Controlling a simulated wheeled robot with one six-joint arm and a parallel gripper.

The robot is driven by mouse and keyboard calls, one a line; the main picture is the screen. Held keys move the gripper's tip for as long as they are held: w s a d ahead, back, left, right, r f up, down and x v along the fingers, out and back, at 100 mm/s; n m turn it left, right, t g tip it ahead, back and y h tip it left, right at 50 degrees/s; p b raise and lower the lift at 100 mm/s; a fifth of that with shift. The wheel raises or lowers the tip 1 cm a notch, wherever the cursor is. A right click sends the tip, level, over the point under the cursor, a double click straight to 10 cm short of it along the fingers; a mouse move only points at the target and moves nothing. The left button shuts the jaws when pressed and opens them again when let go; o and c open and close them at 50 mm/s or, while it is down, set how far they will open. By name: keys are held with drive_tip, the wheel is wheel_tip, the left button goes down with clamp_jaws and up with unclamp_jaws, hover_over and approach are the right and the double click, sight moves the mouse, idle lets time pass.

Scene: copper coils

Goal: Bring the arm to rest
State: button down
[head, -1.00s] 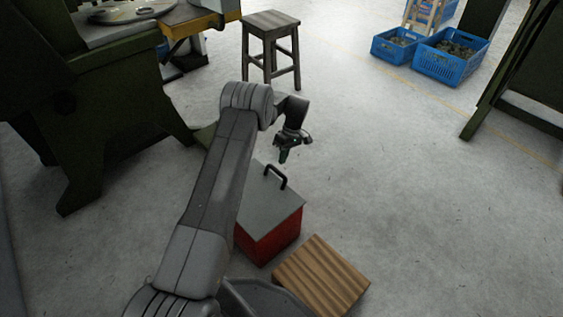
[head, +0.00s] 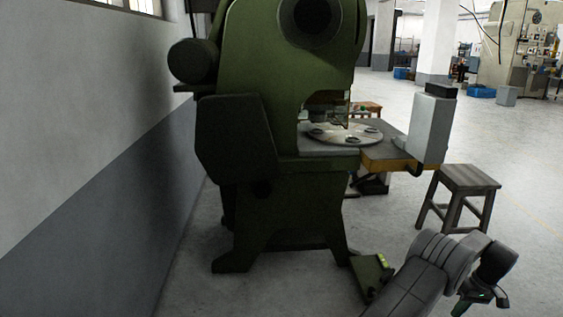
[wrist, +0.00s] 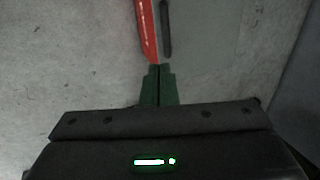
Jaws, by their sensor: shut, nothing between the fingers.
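My gripper (wrist: 158,84) shows in the wrist view with its two green fingers together and nothing between them. Beyond the fingertips are a grey lid (wrist: 205,45) with a dark handle (wrist: 165,28) and a red side (wrist: 147,30). The gripper is above this box and looks apart from it. In the head view my arm is bent at the lower right, with the gripper end (head: 482,298) hanging downward near the bottom edge. The fingertips are hard to make out there.
A large green machine (head: 245,140) with a round plate (head: 343,134) stands in the middle. A wooden stool (head: 468,180) stands to its right, behind my arm. A wall (head: 90,150) runs along the left. Blue crates (head: 480,91) lie far back. Open floor is at the right.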

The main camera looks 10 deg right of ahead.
drive_tip(key=b+x, duration=0.3)
drive_tip(key=x, duration=1)
drive_tip(key=shift+f, duration=0.4)
drive_tip(key=shift+a, duration=0.2)
